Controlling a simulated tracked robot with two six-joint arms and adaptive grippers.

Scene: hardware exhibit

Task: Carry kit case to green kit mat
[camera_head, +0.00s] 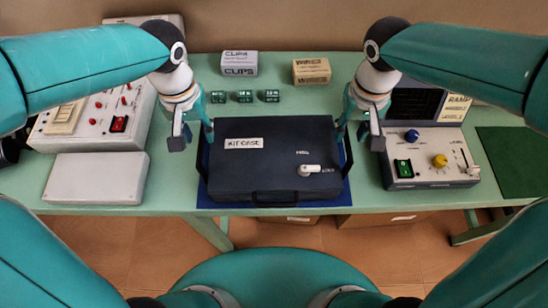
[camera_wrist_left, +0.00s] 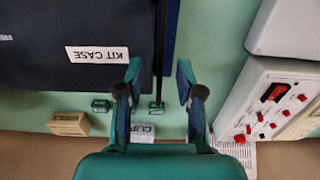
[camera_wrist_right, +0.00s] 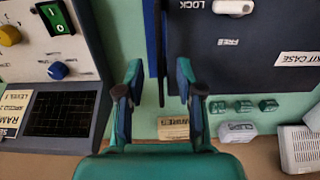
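The dark navy kit case (camera_head: 285,170) lies flat on a blue mat (camera_head: 348,195) at the middle of the table. Its white knob (camera_head: 309,170) points toward the LOCK mark. A thin dark side handle (camera_wrist_left: 160,45) stands off the case. My left gripper (camera_head: 192,135) is open at the case's left side, with that handle between its finger lines. My right gripper (camera_head: 362,132) is open at the right side; a dark handle (camera_wrist_right: 163,50) shows between its finger lines. Both grippers look empty. The green kit mat (camera_head: 513,160) lies bare at the far right.
A control box with a screen (camera_head: 428,155) stands between the case and the green mat. A switch panel (camera_head: 95,115) and a pale box (camera_head: 97,178) stand at left. Small green blocks (camera_head: 245,96) and two cartons (camera_head: 239,64) (camera_head: 311,71) sit behind the case.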

